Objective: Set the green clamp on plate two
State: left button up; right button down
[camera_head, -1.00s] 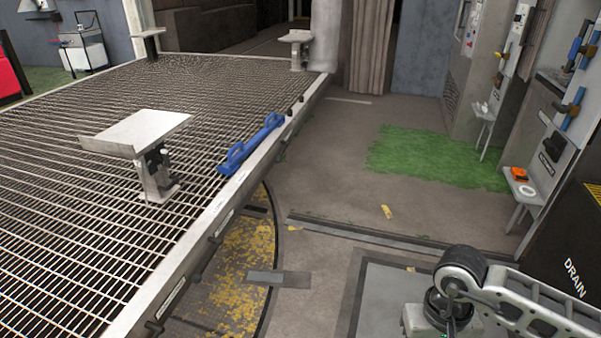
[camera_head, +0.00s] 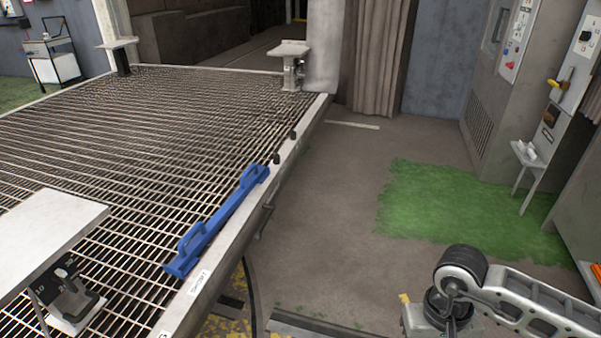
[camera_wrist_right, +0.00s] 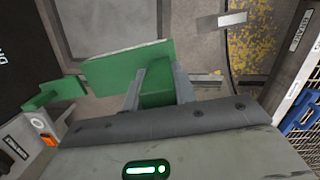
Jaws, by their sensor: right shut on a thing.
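The green clamp (camera_wrist_right: 125,62) is in the right wrist view, a broad green block with a smaller green arm at the left. My right gripper (camera_wrist_right: 158,88) is shut on it, with one grey finger on each side of its green middle part. The clamp is held above the floor. In the head view, a near plate (camera_head: 50,228) stands on the grating at lower left, a second plate (camera_head: 290,48) at the far right corner, and a third (camera_head: 118,43) at the far left. No readable number shows which is plate two. My left gripper is not in view.
A small wall shelf (camera_head: 527,155) and grey cabinets stand at the right.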

aim_at(43, 235)
jog(key=i, duration=2.1)
jog(key=z, duration=5.5)
